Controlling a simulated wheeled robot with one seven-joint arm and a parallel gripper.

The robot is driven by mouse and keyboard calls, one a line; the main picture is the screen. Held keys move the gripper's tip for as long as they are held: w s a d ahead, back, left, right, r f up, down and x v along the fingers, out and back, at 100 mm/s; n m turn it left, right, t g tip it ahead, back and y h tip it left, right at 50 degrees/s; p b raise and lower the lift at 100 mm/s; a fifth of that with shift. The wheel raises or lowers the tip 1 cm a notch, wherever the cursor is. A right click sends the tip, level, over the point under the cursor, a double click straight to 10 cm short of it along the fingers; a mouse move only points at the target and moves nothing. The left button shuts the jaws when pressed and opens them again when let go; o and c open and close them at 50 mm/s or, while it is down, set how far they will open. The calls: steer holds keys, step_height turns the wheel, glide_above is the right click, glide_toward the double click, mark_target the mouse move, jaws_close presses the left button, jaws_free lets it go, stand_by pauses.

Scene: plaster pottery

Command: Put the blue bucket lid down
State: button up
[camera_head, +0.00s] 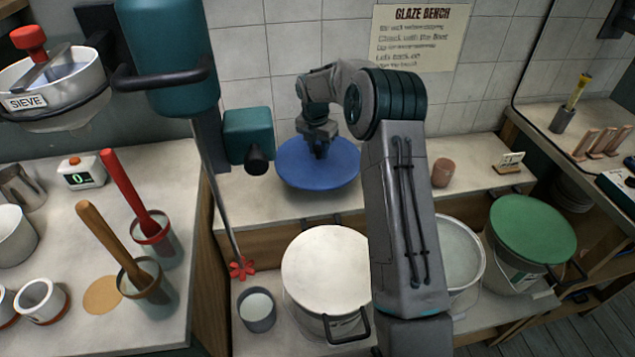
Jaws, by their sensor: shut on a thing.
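The lid looks close to level. I cannot tell whether its underside touches the shelf (400,195). An uncovered bucket (462,250) with pale liquid stands lower right, partly hidden behind my arm.
A white-lidded bucket (326,262) and a green-lidded bucket (532,228) stand in front. A teal mixer (170,55) with its shaft and red impeller (242,268) is left of the lid.

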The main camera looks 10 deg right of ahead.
steer(key=shift+w+r+n, duration=0.25)
steer(key=shift+w+n, duration=0.2)
steer(key=shift+n, duration=0.35)
steer(key=shift+f, duration=0.15)
step_height(320, 180, down, 10)
steer(key=shift+w+r+p, duration=0.1)
steer(key=shift+r+p, duration=0.15)
steer(key=shift+p, duration=0.3)
steer(key=shift+f, duration=0.25)
steer(key=o, duration=1.1)
steer(key=shift+r, duration=0.1)
